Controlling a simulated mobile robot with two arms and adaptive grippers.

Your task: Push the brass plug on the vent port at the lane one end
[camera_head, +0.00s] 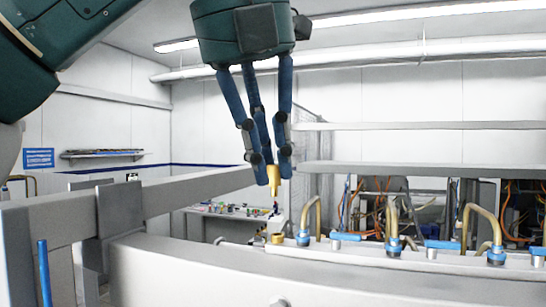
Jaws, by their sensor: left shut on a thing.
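My left gripper (267,163) hangs fingers-down near the middle of the view, its blue fingers closed around the brass plug (273,180). The plug is yellow-gold, upright, with a thin dark lower tip. It is held above the near grey ledge, with a small brass fitting (278,238) on a light block below it. Whether that fitting is the vent port, and how far apart the two are, I cannot tell. My right gripper does not show.
To the right, several bent brass tubes (393,215) with blue bases and blue-handled valves (344,237) line the ledge (200,267). A grey rail (170,197) crosses at the left. A bench with small parts (228,210) stands behind.

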